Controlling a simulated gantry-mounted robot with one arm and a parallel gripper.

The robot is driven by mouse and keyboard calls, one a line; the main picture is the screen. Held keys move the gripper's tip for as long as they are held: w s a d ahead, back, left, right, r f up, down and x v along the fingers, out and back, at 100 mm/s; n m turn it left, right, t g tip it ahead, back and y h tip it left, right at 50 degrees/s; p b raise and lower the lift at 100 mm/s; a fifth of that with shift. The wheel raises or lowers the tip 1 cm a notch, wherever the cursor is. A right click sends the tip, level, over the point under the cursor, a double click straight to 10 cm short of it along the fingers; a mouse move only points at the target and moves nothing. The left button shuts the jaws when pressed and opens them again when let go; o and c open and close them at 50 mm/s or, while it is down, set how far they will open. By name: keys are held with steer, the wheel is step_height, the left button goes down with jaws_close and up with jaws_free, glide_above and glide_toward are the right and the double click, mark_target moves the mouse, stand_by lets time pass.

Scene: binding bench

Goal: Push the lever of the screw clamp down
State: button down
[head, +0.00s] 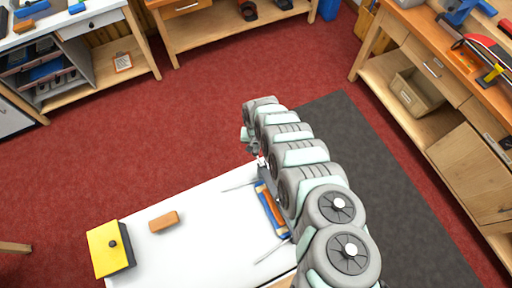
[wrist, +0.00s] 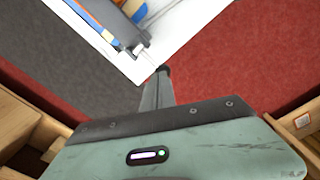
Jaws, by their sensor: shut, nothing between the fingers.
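The screw clamp, a blue and orange body with grey metal parts, lies at the edge of the white bench top, partly hidden by my arm in the head view (head: 272,213). It also shows at the upper left of the wrist view (wrist: 125,28). A thin rod, seemingly its lever, runs from the clamp's grey end towards a dark rounded tip (wrist: 163,70). My gripper (wrist: 160,82) is shut and empty, its narrow fingers reaching up to that dark tip. I cannot tell whether they touch. In the head view my arm hides the fingers.
On the white bench top (head: 205,225) lie an orange-brown block (head: 164,221) and a yellow box with a dark knob (head: 108,249). Thin rods lie beside the clamp. Wooden workbenches stand along the back and right. Red floor and a dark mat (head: 345,130) are clear.

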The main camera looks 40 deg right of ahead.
step_height(320, 180, up, 9)
steer(key=p, duration=0.7)
steer(key=shift+f, duration=0.2)
stand_by(0.7)
